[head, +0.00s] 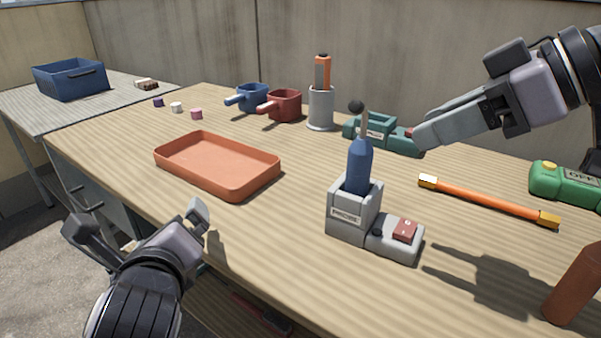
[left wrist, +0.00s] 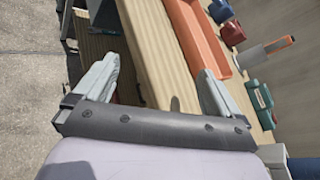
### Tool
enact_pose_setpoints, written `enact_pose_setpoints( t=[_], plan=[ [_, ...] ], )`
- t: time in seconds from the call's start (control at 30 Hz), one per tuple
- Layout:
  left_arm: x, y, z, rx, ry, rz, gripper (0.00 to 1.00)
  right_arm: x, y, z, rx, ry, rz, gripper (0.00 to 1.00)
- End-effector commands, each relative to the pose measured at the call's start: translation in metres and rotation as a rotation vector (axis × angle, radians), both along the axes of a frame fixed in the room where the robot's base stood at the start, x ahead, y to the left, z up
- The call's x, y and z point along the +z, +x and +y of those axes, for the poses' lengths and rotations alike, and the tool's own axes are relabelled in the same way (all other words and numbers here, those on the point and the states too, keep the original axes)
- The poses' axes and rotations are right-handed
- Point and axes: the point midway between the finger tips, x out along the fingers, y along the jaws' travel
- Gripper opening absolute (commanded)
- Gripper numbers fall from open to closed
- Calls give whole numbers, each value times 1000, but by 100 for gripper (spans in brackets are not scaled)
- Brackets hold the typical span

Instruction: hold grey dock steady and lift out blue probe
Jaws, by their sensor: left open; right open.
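The grey dock (head: 341,224) stands on the wooden bench, right of the middle in the head view, with a label on its front and a red block on its low right part. The blue probe (head: 358,167) stands upright in the dock, its thin stem pointing up. My left gripper (head: 200,222) is open and empty by the bench's front edge, left of the dock and apart from it. It also shows open in the left wrist view (left wrist: 158,85). My right gripper (head: 418,137) is open above the bench, behind and right of the probe, touching neither probe nor dock.
An orange tray (head: 217,181) lies left of the dock. An orange bar (head: 487,200) lies to the right, near a green case (head: 565,184) and a brown cylinder (head: 578,285). A teal dock (head: 385,138), grey holder (head: 321,108), red cup (head: 284,105) and blue cup (head: 251,97) stand behind.

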Motion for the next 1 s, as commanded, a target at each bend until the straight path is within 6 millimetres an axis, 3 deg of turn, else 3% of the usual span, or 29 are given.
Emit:
enact_pose_setpoints(
  t=[0.1, 0.2, 0.3, 0.43, 0.6, 0.73, 1.0],
  plan=[
    [34, 18, -62, -243, 111, -101, 98, 0, 0, 0, 0, 0, 0, 43],
    [58, 22, -112, -432, 213, -183, 98, 0, 0, 0, 0, 0, 0, 43],
    [75, 19, -157, -595, 312, -259, 98, 0, 0, 0, 0, 0, 0, 43],
    [88, 11, -199, -749, 419, -334, 98, 0, 0, 0, 0, 0, 0, 43],
    [93, 2, -227, -858, 498, -388, 98, 0, 0, 0, 0, 0, 0, 43],
    [90, 0, -234, -882, 516, -399, 98, 0, 0, 0, 0, 0, 0, 43],
    [55, 0, -234, -883, 513, -393, 98, 0, 0, 0, 0, 0, 0, 43]
  ],
)
